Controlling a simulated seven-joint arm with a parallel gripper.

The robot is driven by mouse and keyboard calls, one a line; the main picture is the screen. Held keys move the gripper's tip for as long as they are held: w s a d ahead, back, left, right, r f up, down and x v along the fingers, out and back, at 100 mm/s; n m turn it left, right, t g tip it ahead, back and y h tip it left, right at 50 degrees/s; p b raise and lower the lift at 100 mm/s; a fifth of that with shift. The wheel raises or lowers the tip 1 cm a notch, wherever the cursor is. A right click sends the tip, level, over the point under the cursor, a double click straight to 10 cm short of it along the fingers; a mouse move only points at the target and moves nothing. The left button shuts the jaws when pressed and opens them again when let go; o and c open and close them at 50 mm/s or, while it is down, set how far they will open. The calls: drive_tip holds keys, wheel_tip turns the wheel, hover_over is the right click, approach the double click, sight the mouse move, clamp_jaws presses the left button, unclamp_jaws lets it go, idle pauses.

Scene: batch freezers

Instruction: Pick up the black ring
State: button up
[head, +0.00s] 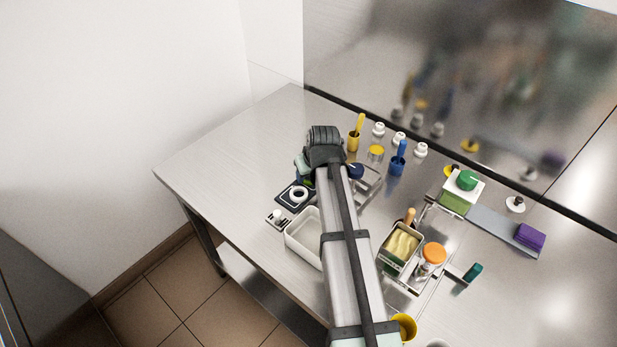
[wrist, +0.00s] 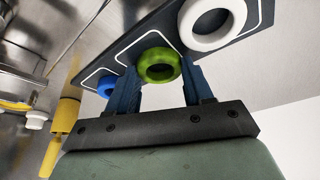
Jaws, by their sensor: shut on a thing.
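My gripper (wrist: 160,82) has its two blue fingers on either side of a green ring (wrist: 159,65) and is shut on it. The ring is at or just over a dark mat (wrist: 122,56) with white outlined squares. A white ring (wrist: 212,22) lies to one side of it and a blue ring (wrist: 106,86) to the other. I see no black ring in either view.
A white bin (head: 302,238) stands close by the mat. A wire rack with a box of yellow items (head: 401,245) is on the right. The table's far left is clear.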

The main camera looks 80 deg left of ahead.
drive_tip(key=c, duration=0.3)
drive_tip(key=w+a+r+v, duration=0.1)
drive_tip(key=a+v, duration=0.1)
drive_tip(key=v, duration=1)
drive_tip(key=d+n, duration=0.1)
drive_tip(key=d, duration=0.5)
drive_tip(key=s+d+n+g, duration=0.1)
drive_tip(key=d+n, duration=0.1)
drive_tip(key=d, duration=0.4)
drive_tip(key=s+d+f+n, duration=0.1)
drive_tip(key=d, duration=0.5)
drive_tip(key=shift+d+n+g+h, duration=0.3)
drive_tip(key=shift+d+h, duration=0.1)
